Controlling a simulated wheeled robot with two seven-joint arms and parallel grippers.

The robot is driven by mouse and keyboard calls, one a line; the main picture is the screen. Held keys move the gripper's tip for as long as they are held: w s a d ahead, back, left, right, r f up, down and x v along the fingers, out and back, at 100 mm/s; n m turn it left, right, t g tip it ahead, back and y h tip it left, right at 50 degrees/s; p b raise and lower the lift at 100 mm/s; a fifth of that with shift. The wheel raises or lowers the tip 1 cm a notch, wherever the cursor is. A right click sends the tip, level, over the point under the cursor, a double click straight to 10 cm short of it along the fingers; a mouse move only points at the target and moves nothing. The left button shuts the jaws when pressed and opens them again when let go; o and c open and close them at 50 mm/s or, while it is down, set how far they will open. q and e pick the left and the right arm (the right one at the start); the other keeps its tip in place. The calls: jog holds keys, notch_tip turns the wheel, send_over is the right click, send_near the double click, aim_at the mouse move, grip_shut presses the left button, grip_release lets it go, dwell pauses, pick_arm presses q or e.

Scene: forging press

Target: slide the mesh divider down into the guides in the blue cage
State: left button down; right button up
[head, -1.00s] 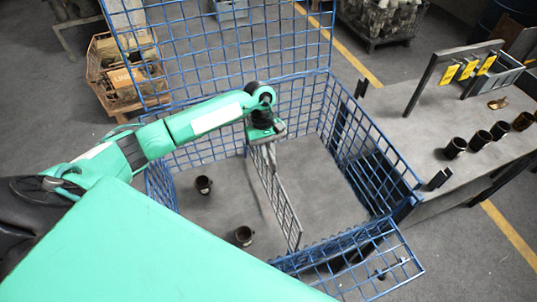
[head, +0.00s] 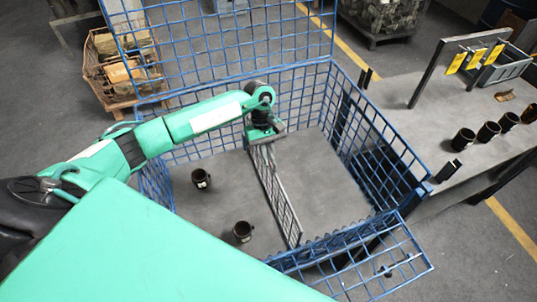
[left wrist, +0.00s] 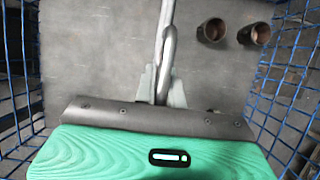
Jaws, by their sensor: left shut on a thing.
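The blue cage (head: 375,125) stands open in the head view, with a tall mesh panel up at its back and a front panel folded outward. The grey mesh divider (head: 275,190) stands upright inside it, running from the back toward the front wall. My left gripper (head: 264,137) is shut on the divider's top edge near the back. In the left wrist view the divider's bar (left wrist: 165,45) runs between the two fingers (left wrist: 160,88). Whether the divider's ends sit in the guides cannot be made out. My right gripper is not in view.
Two dark cups, one at the left (head: 201,178) and one nearer the front (head: 242,231), stand on the cage floor left of the divider. A grey table (head: 420,115) at the right bears several dark cups, a rack with yellow tags (head: 476,58) and a grey bin.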

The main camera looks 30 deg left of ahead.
pick_arm(q)
jog(key=shift+r, duration=0.1)
dwell(0.3)
jog(key=c, duration=0.9)
grip_release()
jog(key=shift+r, duration=0.75)
jog(key=shift+r+p, duration=0.7)
jog(key=shift+r, duration=1.95)
